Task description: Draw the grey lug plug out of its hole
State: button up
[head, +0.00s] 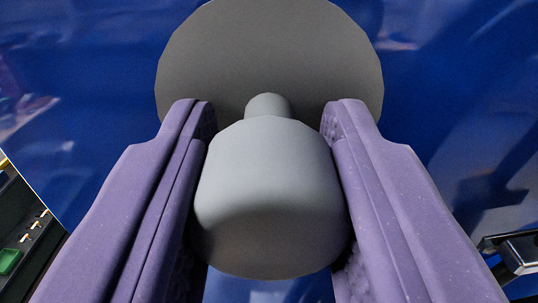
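The grey lug plug (270,190) fills the middle of the head view. It has a wide rounded knob nearest me, a narrower neck behind it, and a broad flat grey disc (270,50) at the back against a blue surface. I cannot see the hole itself. My gripper (268,120) has its two purple fingers on either side of the knob. Both finger pads appear to touch the knob's sides, so the gripper looks shut on it.
The glossy blue panel (465,70) spreads behind the plug on both sides. A dark panel with a green button (10,261) shows at the lower left edge. A dark metallic fitting (518,252) shows at the lower right.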

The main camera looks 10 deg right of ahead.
grip_shut()
jog(key=shift+s, duration=0.1)
jog(key=s+a+b, duration=0.1)
jog(key=s+a, duration=0.1)
jog(key=s, duration=0.7)
jog(key=shift+s+b, duration=0.3)
jog(key=shift+s, duration=0.05)
dwell(0.6)
